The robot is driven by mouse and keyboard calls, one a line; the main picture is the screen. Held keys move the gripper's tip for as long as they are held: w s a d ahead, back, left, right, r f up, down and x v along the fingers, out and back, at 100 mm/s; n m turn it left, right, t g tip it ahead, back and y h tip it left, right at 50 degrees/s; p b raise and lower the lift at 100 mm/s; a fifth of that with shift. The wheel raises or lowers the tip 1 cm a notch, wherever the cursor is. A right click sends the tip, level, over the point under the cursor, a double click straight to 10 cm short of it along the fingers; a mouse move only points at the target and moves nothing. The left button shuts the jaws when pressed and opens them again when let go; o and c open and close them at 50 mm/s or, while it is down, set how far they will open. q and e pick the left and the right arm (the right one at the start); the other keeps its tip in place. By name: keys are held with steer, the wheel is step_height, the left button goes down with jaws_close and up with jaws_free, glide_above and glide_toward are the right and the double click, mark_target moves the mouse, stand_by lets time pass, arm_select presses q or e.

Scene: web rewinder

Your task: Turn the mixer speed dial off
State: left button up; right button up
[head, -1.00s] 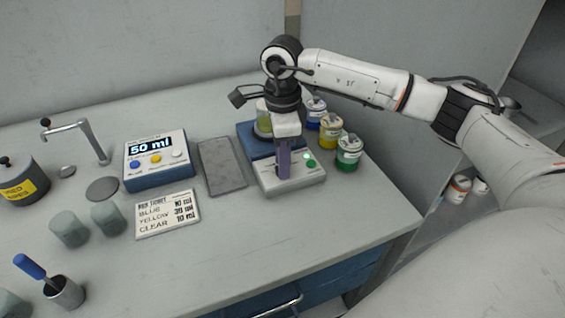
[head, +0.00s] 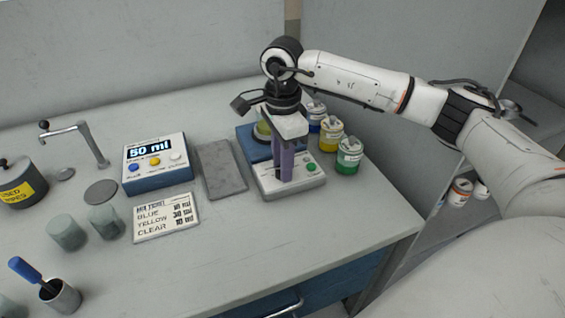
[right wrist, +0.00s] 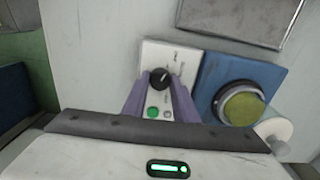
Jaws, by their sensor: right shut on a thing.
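The mixer (head: 318,179) stands on the bench, with a white control panel in front of a blue platform (right wrist: 207,80). A yellow-green vessel (right wrist: 242,107) sits on the platform; my right arm partly hides it in the head view. The black speed dial (right wrist: 159,78) is on the panel, near a green button (head: 311,167) and a pale button. My right gripper (head: 284,178) points down at the panel, its purple fingers shut on the dial; they largely hide it in the head view. My left gripper is not in view.
Blue, yellow and green paint cans (head: 349,155) stand right of the mixer. A grey mat (head: 222,169) lies to its left, then a dispenser (head: 157,163) reading 50 ml and a ticket card (head: 166,216). The bench in front is clear.

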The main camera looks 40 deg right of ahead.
steer(key=o, duration=1)
steer(key=shift+o, duration=0.2)
step_height(320, 180, up, 10)
steer(key=shift+r, duration=0.25)
